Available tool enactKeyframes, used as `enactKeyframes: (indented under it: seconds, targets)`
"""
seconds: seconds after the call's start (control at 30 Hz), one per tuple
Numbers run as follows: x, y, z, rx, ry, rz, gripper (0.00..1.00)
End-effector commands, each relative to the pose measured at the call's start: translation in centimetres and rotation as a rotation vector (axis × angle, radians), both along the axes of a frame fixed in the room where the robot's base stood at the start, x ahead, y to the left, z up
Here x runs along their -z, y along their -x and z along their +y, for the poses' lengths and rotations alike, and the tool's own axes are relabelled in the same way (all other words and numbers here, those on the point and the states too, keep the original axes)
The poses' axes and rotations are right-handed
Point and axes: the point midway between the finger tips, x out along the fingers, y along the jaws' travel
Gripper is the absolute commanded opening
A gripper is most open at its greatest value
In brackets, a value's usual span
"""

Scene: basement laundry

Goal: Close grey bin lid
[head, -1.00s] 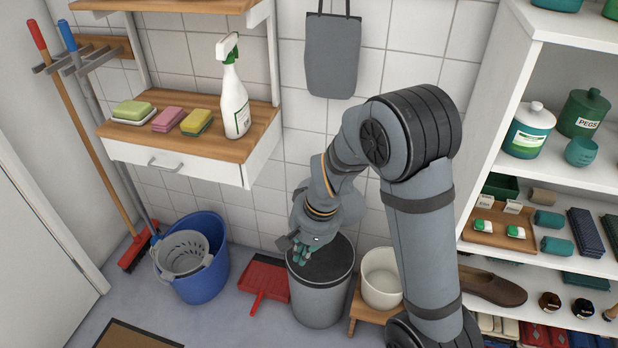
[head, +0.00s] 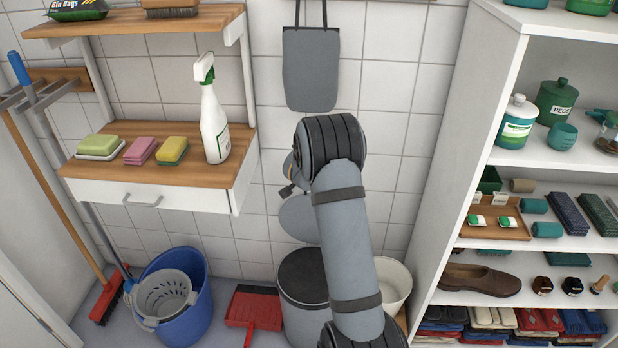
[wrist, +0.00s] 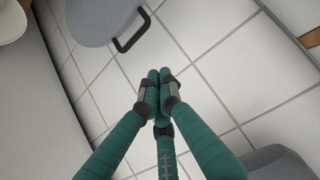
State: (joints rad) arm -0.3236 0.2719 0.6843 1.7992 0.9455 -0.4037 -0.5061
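The grey bin (head: 303,310) stands on the floor against the tiled wall, its dark round top (head: 303,272) partly behind my arm. A grey round lid (head: 297,218) stands raised above and behind it, partly hidden by my arm. In the wrist view the lid (wrist: 98,18) shows at the top with a dark handle on its edge. My gripper (wrist: 158,80) has its teal fingers drawn together at the tips, with nothing seen between them. It points towards the wall, apart from the lid in the picture. In the head view my arm mostly hides it.
A white bucket (head: 396,285) stands right of the bin. A red dustpan (head: 254,310) and a blue bucket (head: 185,310) are to its left. The grey apron (head: 310,70) hangs above. A wooden shelf with drawer (head: 150,195) and white shelving (head: 462,130) flank the space.

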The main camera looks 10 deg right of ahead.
Motion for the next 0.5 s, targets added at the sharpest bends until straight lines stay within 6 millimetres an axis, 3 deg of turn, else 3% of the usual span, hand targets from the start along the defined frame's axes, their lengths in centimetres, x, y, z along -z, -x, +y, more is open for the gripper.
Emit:
enactKeyframes:
  seconds: [0.5]
  targets:
    - [5.0, -6.2, -1.5, -0.006, 0.000, 0.004, 0.00]
